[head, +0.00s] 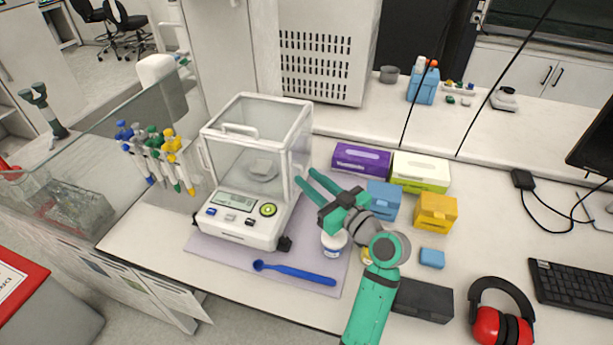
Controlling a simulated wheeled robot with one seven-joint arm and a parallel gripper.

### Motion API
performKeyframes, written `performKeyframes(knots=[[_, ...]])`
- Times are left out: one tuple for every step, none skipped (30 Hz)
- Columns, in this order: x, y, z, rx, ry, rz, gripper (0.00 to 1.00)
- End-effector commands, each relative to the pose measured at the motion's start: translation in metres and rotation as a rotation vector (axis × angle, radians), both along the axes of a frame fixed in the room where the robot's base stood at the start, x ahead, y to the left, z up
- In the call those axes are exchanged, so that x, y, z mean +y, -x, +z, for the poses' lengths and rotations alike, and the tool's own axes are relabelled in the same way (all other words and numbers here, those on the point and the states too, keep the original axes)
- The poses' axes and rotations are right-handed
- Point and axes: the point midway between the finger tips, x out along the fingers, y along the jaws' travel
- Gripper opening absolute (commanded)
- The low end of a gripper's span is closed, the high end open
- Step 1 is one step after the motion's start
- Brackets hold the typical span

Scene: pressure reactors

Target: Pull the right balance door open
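The balance (238,217) stands on a pale purple mat (213,252), with a clear glass draft shield framed in white. Through the glass a small pale item shows on the pan (262,170). The right balance door (298,150) faces my arm; I cannot tell whether it is fully closed. My green gripper (304,180) is just right of that door, its two fingers pointing left toward it with a gap between them. The fingers are empty. I cannot tell whether a fingertip touches the door or its handle.
A blue spoon (295,272) lies in front of the balance. A white jar (334,242) stands beneath my gripper. Purple (361,159), green-white (420,171), blue (384,200) and yellow (435,212) boxes stand behind and right. A pipette rack (158,158) stands left.

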Motion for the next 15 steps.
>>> performKeyframes(knots=[[0.004,-0.005,0.000,0.001,-0.001,0.001,0.26],[0.006,-0.007,0.000,0.001,0.000,0.001,0.26],[0.008,-0.010,0.000,0.001,0.001,0.001,0.26],[0.009,-0.011,0.000,0.000,0.000,0.001,0.26],[0.010,-0.012,0.000,0.000,0.000,0.001,0.26],[0.011,-0.014,0.000,0.000,0.000,0.000,0.26],[0.011,-0.015,0.000,0.000,0.000,0.000,0.26],[0.011,-0.015,0.000,0.000,0.000,-0.001,0.26],[0.012,-0.016,0.000,0.000,0.000,-0.001,0.26],[0.012,-0.016,0.000,0.000,0.000,-0.002,0.26],[0.012,-0.016,0.000,0.000,0.000,-0.002,0.26],[0.011,-0.016,0.000,0.000,0.000,-0.002,0.26],[0.011,-0.016,0.000,0.000,0.000,-0.002,0.26],[0.011,-0.016,0.000,0.000,0.000,-0.002,0.26],[0.011,-0.016,0.000,0.000,0.000,-0.002,0.26]])
